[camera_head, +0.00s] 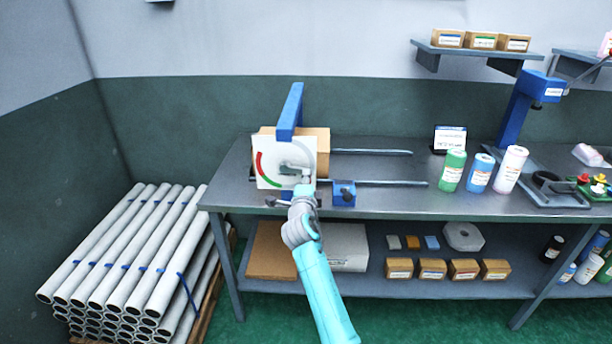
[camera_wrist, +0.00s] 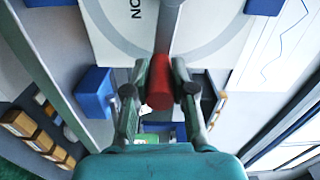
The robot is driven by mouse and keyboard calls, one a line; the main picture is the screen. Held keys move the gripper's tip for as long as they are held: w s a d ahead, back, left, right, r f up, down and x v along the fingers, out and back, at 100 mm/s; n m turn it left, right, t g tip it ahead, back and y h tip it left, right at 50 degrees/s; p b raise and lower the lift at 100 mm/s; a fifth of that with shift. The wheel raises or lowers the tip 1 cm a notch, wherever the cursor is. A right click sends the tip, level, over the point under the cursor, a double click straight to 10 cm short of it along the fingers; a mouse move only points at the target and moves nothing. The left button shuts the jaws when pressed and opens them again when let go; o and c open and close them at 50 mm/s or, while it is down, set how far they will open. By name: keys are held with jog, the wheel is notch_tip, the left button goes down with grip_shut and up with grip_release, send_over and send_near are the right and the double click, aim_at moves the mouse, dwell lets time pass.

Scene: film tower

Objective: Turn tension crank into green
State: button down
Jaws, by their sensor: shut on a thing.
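The grey crank arm (camera_wrist: 170,30) runs across the plate and ends in a red handle (camera_wrist: 160,84). My gripper (camera_head: 306,182) is at the plate's lower right, away from the green arc. In the wrist view my gripper (camera_wrist: 160,98) is shut on the red handle, one finger on each side. In the head view my gripper hides the handle.
A blue upright arm (camera_head: 292,108) rises by the plate, with a cardboard-coloured box (camera_head: 322,143) behind. A blue block (camera_head: 343,193) sits on a metal rod just right of my gripper. Green, blue and white bottles stand further right. Stacked pipes (camera_head: 125,260) fill the left floor.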

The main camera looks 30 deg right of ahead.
jog(key=shift+w+a+f+m, duration=0.1)
jog(key=shift+a+f+m, duration=0.05)
jog(key=shift+f+m, duration=0.8)
jog(key=shift+r+m, duration=0.2)
jog(key=shift+m, duration=0.05)
jog(key=c, duration=1)
grip_release()
jog(key=shift+a, duration=0.1)
jog(key=v, duration=1.2)
